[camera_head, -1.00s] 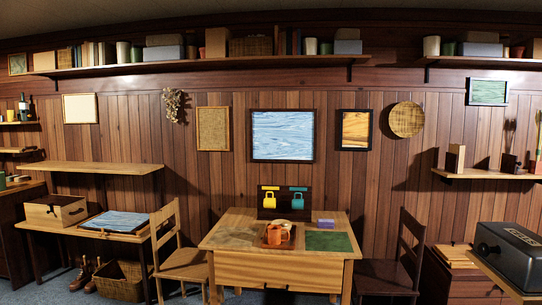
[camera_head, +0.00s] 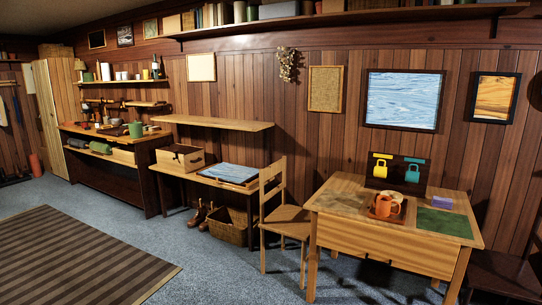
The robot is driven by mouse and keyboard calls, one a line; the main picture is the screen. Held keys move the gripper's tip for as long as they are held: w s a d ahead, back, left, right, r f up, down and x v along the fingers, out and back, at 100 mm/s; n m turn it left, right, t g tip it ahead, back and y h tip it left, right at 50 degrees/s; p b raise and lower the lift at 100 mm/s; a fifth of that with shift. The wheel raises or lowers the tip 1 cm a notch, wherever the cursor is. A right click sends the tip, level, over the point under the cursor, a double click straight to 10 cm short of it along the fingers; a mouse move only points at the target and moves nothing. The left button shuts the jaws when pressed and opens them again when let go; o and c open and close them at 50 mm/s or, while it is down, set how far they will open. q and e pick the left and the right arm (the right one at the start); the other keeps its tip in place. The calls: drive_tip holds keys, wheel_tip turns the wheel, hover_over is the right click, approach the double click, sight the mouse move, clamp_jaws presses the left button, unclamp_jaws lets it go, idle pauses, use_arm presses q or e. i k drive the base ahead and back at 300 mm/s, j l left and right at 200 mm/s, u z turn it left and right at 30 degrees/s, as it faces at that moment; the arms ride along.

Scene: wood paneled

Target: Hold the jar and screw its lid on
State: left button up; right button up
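Neither of my grippers is in view. I cannot pick out a jar or its lid with certainty. A green cylindrical container (camera_head: 136,129) stands upright on the workbench (camera_head: 150,140) at the left; it is too small to tell whether it is a jar or has a lid. Several other small items stand around it on the bench, too small to name.
A table (camera_head: 385,228) with an orange mug (camera_head: 383,206) on a tray stands at the right, a wooden chair (camera_head: 284,218) beside it. A desk (camera_head: 195,172) with a wooden box (camera_head: 181,157) is mid-view. A striped rug (camera_head: 80,258) covers open floor at lower left.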

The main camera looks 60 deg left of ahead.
sight(97, 123)
drive_tip(key=j+u, duration=0.45)
drive_tip(key=i+j+u, duration=0.15)
drive_tip(key=j+u, duration=0.25)
drive_tip(key=i+j+u, duration=0.15)
drive_tip(key=j+u, duration=0.3)
drive_tip(key=i+j+u, duration=0.2)
drive_tip(key=u, duration=0.25)
drive_tip(key=i+j+u, duration=0.65)
drive_tip(key=i+u, duration=0.15)
drive_tip(key=i, duration=0.2)
drive_tip(key=i+j+u, duration=0.1)
drive_tip(key=i+u, duration=0.3)
drive_tip(key=i, duration=1.1)
drive_tip(key=i+j, duration=0.1)
drive_tip(key=i, duration=2.15)
drive_tip(key=i+j+z, duration=0.1)
drive_tip(key=i, duration=1.05)
drive_tip(key=i+j, duration=0.1)
drive_tip(key=i, duration=1)
drive_tip(key=j+z, duration=0.1)
drive_tip(key=z, duration=0.35)
drive_tip(key=i+j+z, duration=0.1)
drive_tip(key=z, duration=0.3)
drive_tip(key=j+z, duration=0.15)
drive_tip(key=z, duration=0.3)
drive_tip(key=i, duration=0.05)
